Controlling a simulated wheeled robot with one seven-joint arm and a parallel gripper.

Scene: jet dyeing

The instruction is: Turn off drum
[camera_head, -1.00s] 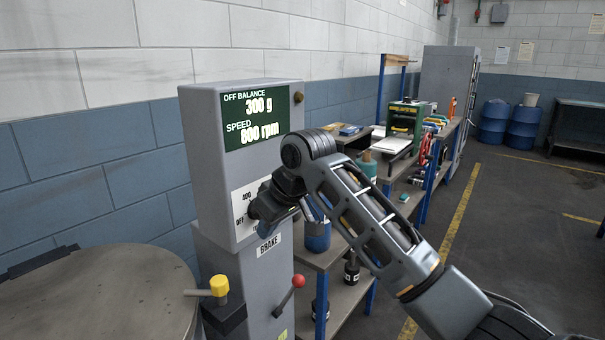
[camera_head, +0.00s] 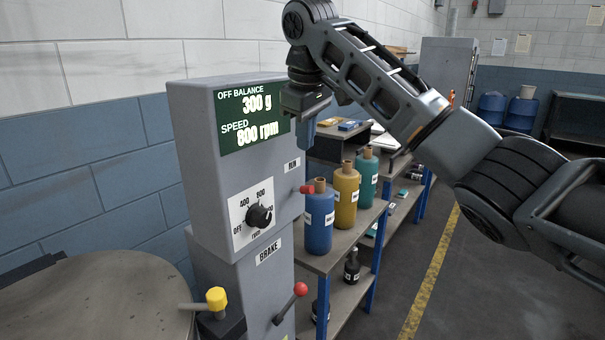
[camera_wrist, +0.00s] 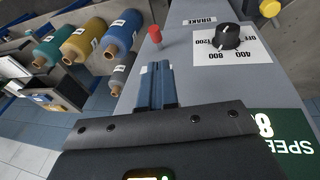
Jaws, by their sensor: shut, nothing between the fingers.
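The grey control cabinet (camera_head: 215,195) has a green display (camera_head: 250,118) reading off balance 300 g and speed 800 rpm. The black speed knob (camera_head: 260,215) sits on a white dial with OFF, 400, 800 and 1200 marks; I cannot tell exactly where it points. It also shows in the wrist view (camera_wrist: 228,38). The drum's round lid (camera_head: 90,300) is at lower left. My gripper (camera_head: 304,138) is shut and empty, above the red button and apart from the knob. Its fingers show in the wrist view (camera_wrist: 155,85).
A brake lever with a red ball (camera_head: 300,289) sticks out below the BRAKE label. A yellow-topped handle (camera_head: 217,298) stands by the lid. Blue, yellow and teal bottles (camera_head: 346,195) stand on a shelf to the right.

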